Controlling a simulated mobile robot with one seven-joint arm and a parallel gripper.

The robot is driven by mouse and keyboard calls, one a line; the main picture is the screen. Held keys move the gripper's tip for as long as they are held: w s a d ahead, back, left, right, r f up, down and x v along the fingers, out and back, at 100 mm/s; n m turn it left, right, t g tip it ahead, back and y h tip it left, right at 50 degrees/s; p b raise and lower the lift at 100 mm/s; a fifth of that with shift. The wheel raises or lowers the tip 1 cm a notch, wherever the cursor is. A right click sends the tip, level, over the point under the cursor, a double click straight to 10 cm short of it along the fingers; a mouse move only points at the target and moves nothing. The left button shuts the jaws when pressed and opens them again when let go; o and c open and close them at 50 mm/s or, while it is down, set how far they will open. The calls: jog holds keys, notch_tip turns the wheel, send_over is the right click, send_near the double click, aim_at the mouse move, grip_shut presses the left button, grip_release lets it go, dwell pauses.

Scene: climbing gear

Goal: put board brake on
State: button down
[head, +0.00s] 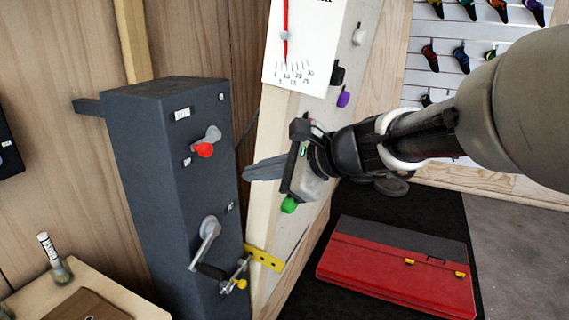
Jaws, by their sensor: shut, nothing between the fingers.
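A dark grey box (175,180) stands upright at left centre in the head view. On its front is a short silver lever with a red knob (204,150), angled down and left; this looks like the board brake, but the small labels beside it are too small to read. Below is a silver crank (208,245) with a dark handle. My gripper (250,172) is shut and empty, pointing left, to the right of and slightly below the red knob. It appears apart from the lever; its depth relative to the box is hard to judge.
The tilted pale board (273,130) carries a dial with a red needle (285,25) and coloured holds, with a green one (289,204) below my gripper. A yellow perforated bracket (263,257) sits near the crank. A red case (395,270) lies on the dark mat.

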aim_at(212, 142)
jog(key=w+m, duration=0.2)
jog(key=shift+w+d+r+t, duration=0.1)
jog(key=shift+w+t, duration=0.25)
jog(key=shift+t, duration=0.05)
jog(key=w+a, duration=0.3)
jog(key=a, duration=0.5)
jog(key=shift+w+a+p, duration=0.3)
jog(key=shift+w+p, duration=0.1)
jog(key=shift+p, duration=0.05)
jog(key=shift+r+p, duration=0.15)
jog(key=shift+p, duration=0.55)
